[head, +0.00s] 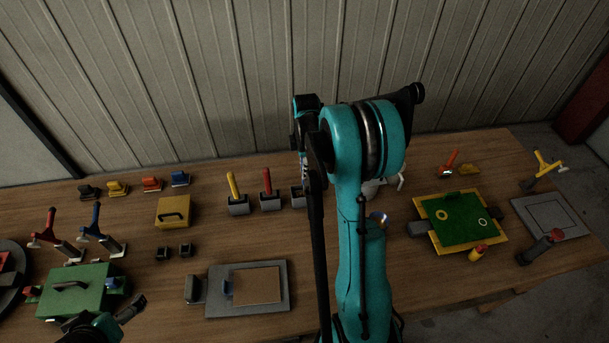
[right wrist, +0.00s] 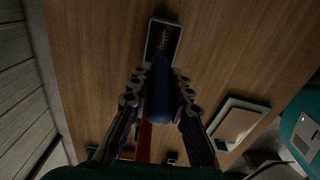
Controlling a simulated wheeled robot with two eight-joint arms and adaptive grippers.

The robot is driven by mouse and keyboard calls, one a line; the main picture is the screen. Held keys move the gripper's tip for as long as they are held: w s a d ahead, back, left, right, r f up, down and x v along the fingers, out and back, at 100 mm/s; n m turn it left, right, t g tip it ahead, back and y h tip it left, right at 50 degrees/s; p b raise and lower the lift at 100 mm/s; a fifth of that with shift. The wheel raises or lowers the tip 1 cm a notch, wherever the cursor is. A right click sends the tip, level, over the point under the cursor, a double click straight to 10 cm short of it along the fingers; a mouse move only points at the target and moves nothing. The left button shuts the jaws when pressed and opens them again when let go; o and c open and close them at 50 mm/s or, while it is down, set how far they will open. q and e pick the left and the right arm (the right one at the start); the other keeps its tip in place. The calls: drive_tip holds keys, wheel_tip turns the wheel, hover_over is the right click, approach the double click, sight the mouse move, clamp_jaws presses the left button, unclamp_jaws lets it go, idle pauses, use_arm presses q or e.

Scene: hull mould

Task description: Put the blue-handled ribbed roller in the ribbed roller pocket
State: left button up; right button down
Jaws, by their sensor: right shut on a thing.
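In the right wrist view my right gripper (right wrist: 160,80) is shut on the blue handle (right wrist: 160,98) of the ribbed roller. Beyond the fingertips is a dark rectangular pocket (right wrist: 163,22) with a pale rim. A ribbed dark shape shows inside it; I cannot tell how deep the roller sits. In the head view my right arm stands over this spot and hides most of the gripper and roller. A pocket (head: 297,197) shows partly beside the arm. My left gripper (head: 88,326) is at the bottom left edge, its fingers unclear.
A red-handled roller (head: 267,188) and a yellow-handled roller (head: 235,192) stand in holders just left of my right arm. A grey plate with a brown panel (head: 257,287) lies in front. A green board (head: 452,220) lies to the right.

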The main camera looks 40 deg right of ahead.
wheel_tip(320, 180, down, 2)
drive_tip(key=shift+f, duration=0.15)
drive_tip(key=shift+f+b, duration=0.15)
drive_tip(key=shift+b, duration=0.2)
drive_tip(key=c, duration=1.4)
unclamp_jaws()
